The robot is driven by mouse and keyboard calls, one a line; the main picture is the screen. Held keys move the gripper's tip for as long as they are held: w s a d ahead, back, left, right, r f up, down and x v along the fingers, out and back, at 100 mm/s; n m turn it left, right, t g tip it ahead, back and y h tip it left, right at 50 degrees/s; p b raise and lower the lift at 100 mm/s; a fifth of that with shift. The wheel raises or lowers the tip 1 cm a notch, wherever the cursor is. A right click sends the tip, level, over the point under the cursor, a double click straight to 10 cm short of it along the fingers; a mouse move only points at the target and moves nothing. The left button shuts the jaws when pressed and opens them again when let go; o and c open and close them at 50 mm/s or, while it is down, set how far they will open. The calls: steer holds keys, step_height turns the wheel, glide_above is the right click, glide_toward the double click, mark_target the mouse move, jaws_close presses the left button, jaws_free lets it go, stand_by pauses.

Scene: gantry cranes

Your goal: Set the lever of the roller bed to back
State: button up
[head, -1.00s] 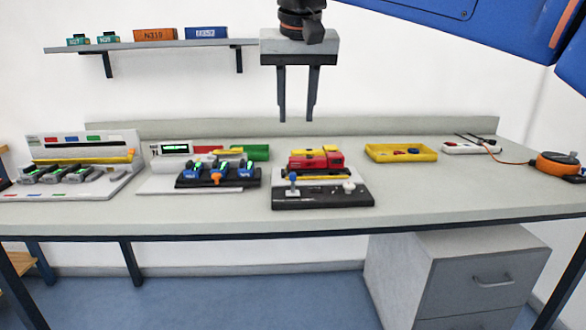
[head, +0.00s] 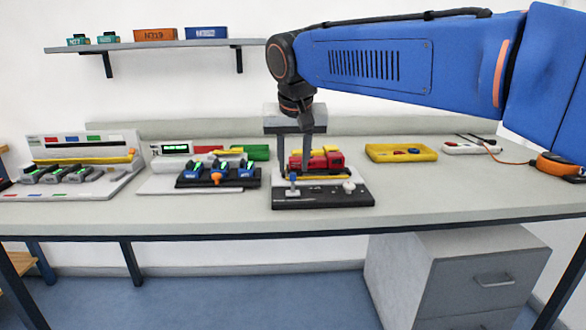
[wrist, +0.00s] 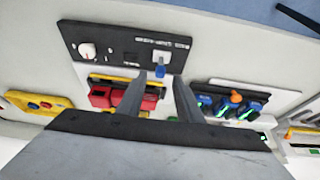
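A dark control panel (head: 340,196) lies at the front of the roller bed station, below a red toy truck with a yellow strip. Its blue-tipped lever (head: 292,178) stands at the panel's left. In the wrist view the lever (wrist: 159,70) shows beside a white label plate (wrist: 161,56), too small to read. My gripper (head: 293,168) is open and points down above the station. In the wrist view its two fingers (wrist: 160,76) appear either side of the lever's blue tip. I cannot tell whether they touch it or hang above it.
A white knob (head: 349,186) is on the panel's right. The red truck (head: 320,161) stands just behind the panel, close to my fingers. A dark rack with blue blocks (head: 218,180) is to the left, a yellow tray (head: 401,152) to the right. The front table strip is clear.

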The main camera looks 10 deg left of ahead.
mark_target(287, 193)
steer(key=shift+x, duration=1.35)
jaws_close()
steer(key=shift+s+a+t+h, duration=0.2)
steer(key=shift+a+t+h, duration=0.1)
steer(key=shift+a+h, duration=0.4)
steer(key=shift+s+a+f+n+t+h, duration=0.2)
steer(key=shift+a+h, duration=0.25)
steer(key=shift+h, duration=0.4)
steer(key=shift+s+a+f+n+t+h, duration=0.15)
steer(key=shift+a+n+t+h, duration=0.2)
steer(key=shift+h, duration=0.5)
steer(key=shift+w+a, duration=0.1)
jaws_free()
